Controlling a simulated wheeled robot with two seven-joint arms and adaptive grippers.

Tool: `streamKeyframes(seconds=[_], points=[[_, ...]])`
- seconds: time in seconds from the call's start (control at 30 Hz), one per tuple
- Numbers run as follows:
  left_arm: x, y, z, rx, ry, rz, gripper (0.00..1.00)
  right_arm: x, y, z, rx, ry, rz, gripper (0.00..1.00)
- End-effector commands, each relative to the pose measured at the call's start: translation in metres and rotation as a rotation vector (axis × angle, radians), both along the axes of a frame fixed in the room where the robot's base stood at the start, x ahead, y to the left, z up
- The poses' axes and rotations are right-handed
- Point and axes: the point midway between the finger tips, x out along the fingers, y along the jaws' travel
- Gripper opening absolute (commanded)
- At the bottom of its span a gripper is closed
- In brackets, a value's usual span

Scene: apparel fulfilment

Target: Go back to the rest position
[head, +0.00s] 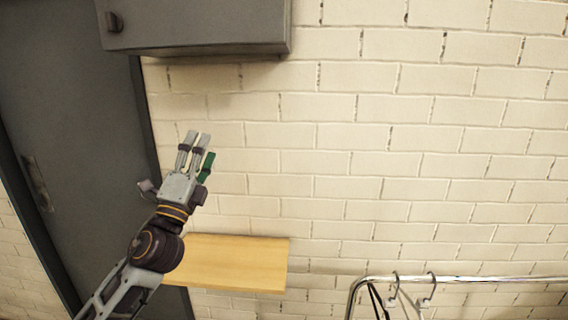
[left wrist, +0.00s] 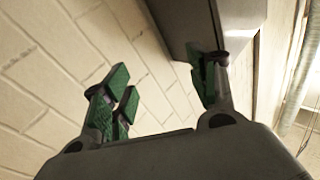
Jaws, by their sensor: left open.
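My left gripper (head: 197,150) is raised in front of the brick wall in the head view, above a wooden shelf. Its fingers point up and it holds nothing. In the left wrist view the green-padded fingers of the left gripper (left wrist: 165,92) are spread apart with an empty gap between them. My right gripper is in neither view.
A grey wall cabinet (head: 195,25) hangs above the left gripper, and its underside also shows close behind the fingers in the left wrist view. A dark door (head: 75,130) stands at left. The wooden shelf (head: 240,265) is bare. A chrome rail (head: 470,279) with hangers is at lower right.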

Motion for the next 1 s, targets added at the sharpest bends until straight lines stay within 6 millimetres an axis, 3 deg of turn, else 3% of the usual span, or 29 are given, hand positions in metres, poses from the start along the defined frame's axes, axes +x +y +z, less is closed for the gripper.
streamKeyframes(seconds=[0.3,0.57,0.77,1.0], points=[[0.009,0.033,-0.095,-0.351,0.294,0.015,0.59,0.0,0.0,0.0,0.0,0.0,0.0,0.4],[0.001,0.054,-0.184,-0.625,0.539,0.062,0.59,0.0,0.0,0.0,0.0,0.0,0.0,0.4],[-0.02,0.063,-0.257,-0.827,0.73,0.12,0.59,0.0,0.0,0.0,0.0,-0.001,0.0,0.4],[-0.06,0.066,-0.342,-1.058,0.96,0.214,0.59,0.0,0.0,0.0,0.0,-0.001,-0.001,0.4]])
